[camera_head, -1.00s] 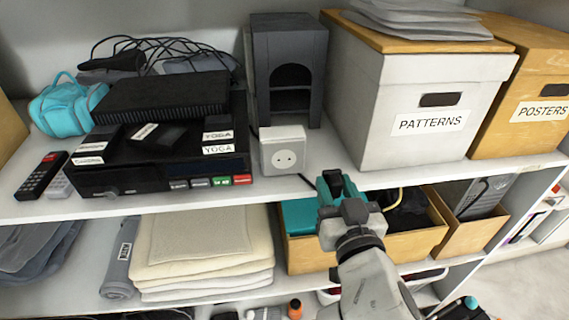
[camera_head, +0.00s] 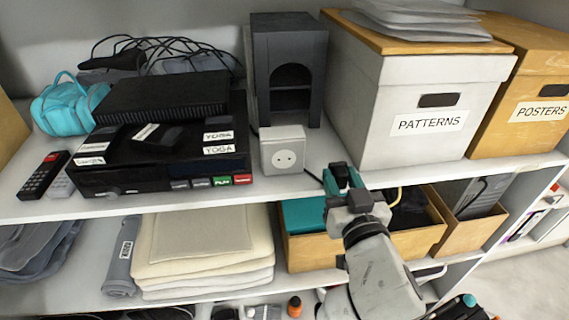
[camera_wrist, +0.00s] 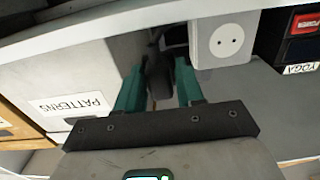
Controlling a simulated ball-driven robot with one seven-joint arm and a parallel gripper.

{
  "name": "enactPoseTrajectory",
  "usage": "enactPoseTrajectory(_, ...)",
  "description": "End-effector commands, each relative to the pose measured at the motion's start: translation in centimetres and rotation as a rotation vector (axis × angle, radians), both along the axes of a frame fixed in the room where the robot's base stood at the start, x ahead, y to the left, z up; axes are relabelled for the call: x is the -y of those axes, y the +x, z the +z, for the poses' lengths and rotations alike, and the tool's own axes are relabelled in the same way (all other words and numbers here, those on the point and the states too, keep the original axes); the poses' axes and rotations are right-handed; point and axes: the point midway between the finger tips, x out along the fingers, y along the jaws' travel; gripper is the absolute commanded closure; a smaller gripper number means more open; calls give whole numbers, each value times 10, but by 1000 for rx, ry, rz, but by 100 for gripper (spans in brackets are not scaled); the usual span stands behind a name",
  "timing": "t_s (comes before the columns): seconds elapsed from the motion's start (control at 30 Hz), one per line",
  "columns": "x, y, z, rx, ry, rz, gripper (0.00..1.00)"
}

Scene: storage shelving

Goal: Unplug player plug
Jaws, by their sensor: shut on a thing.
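The white socket block (camera_head: 284,150) stands on the upper shelf near its front edge, its two-hole face bare; it also shows in the wrist view (camera_wrist: 222,42). My gripper (camera_head: 342,180) is at the shelf's front edge, right of the socket and apart from it. In the wrist view my gripper's teal fingers (camera_wrist: 160,84) are shut on the dark player plug (camera_wrist: 157,72). A dark cable (camera_head: 313,176) runs between the socket area and my gripper. Much of the plug is hidden in the head view. The black player (camera_head: 160,175) stands left of the socket.
A dark speaker-like box (camera_head: 288,65) is behind the socket. An open wooden box (camera_head: 305,253) sits on the shelf below. Bare shelf lies between socket and PATTERNS box.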

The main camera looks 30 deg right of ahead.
Motion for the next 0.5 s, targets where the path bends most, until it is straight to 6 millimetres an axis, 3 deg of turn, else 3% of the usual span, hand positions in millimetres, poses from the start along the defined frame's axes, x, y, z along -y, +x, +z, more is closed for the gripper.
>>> enactPoseTrajectory(0.5,8,23,1,0,1,-1,100)
